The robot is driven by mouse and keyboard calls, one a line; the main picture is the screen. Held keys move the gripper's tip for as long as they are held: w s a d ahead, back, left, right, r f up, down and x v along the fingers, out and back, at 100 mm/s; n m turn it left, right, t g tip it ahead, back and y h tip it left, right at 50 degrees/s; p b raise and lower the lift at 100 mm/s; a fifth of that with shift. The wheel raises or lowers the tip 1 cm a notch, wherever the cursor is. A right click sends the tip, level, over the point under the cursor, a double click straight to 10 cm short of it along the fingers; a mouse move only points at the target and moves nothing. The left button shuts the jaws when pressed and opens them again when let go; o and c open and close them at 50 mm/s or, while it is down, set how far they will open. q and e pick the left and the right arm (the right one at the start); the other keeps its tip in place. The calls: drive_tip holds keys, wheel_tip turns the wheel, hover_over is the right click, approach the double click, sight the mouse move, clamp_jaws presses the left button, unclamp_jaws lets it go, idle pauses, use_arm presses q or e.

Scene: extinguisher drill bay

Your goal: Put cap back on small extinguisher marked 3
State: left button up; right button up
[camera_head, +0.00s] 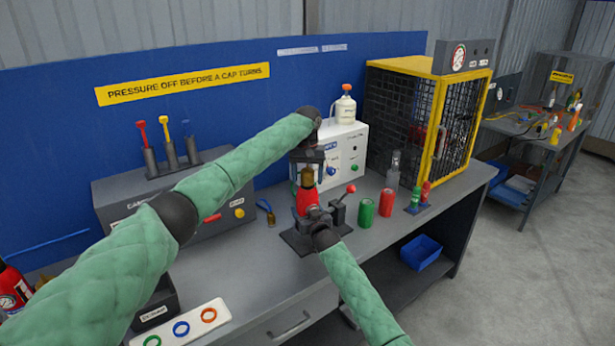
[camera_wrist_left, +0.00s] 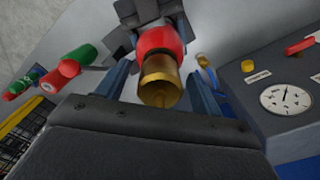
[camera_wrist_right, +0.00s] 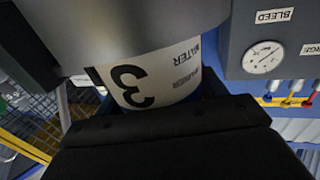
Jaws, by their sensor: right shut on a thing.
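The small red extinguisher (camera_head: 307,200) stands upright in a dark clamp stand (camera_head: 298,243) on the bench. A brass cap-like piece (camera_head: 307,178) is at its top and also shows in the left wrist view (camera_wrist_left: 158,80); I cannot tell how firmly it sits. My left gripper (camera_head: 308,160) is above it, fingers open on both sides of the brass piece with gaps. My right gripper (camera_head: 325,236) is low at the front and shut on the extinguisher's body. In the right wrist view the body's white label (camera_wrist_right: 150,85) reads 3 and WATER.
A red-knobbed lever (camera_head: 350,189) sticks out right of the extinguisher. Green (camera_head: 366,213) and red (camera_head: 387,203) cylinders stand further right. A brass piece with a blue loop (camera_head: 268,213) lies to the left. A white box (camera_head: 343,155) and yellow-framed cage (camera_head: 425,120) stand behind.

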use_arm(q)
drive_tip(key=shift+r, duration=0.1)
wheel_tip(320, 180, up, 12)
drive_tip(key=shift+w+f, duration=0.1)
drive_tip(key=shift+f, duration=0.05)
idle(0.5)
use_arm(e)
drive_tip(key=o, duration=1.9)
drive_tip(key=shift+o, duration=0.2)
use_arm(q)
drive_tip(key=shift+f, duration=0.1)
use_arm(e)
drive_tip(key=shift+s, duration=0.1)
